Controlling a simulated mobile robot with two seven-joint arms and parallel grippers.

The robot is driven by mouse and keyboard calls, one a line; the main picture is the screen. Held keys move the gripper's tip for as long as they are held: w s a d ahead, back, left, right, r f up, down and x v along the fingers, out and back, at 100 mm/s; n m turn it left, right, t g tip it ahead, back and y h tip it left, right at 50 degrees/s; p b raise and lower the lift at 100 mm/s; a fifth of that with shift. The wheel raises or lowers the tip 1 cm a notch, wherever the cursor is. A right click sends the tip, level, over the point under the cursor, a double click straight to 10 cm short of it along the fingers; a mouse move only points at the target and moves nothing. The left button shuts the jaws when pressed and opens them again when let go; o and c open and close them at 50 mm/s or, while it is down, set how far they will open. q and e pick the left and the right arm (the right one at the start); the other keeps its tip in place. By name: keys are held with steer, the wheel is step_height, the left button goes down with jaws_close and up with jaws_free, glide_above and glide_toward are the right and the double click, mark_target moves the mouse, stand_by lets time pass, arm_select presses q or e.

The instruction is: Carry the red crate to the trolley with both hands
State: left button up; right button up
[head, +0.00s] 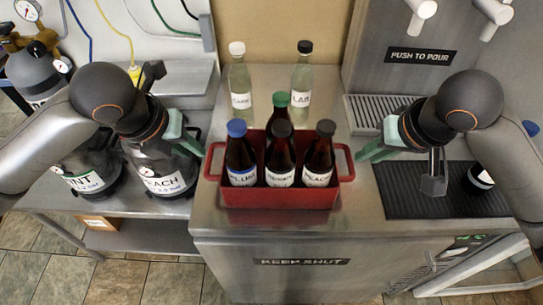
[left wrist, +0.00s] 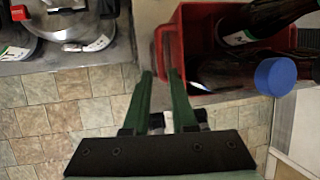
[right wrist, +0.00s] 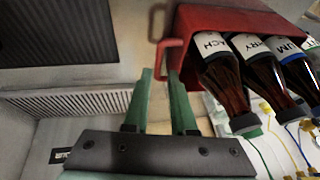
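The red crate (head: 280,195) stands on the steel counter (head: 225,225) with several dark, labelled bottles upright in it. It has a loop handle at each end. My left gripper (head: 194,147) is open at the crate's left handle (head: 210,162). In the left wrist view its fingertips (left wrist: 160,74) are parted, with the handle (left wrist: 158,48) just ahead of them. My right gripper (head: 366,153) is open by the right handle (head: 346,163). In the right wrist view its fingertips (right wrist: 160,72) are parted close to that handle (right wrist: 162,58). I cannot make out the trolley for certain.
Two clear bottles (head: 240,80) stand behind the crate. A dark mat (head: 410,200) and a drip grille (head: 380,112) lie to the right, below a steel dispenser. Tiled floor shows in front.

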mark_target(209, 159)
arm_select(q)
steer(key=shift+s+r, duration=0.1)
steer(key=shift+s, duration=0.05)
arm_select(e)
steer(key=shift+s+d, duration=0.1)
steer(key=shift+s, duration=0.05)
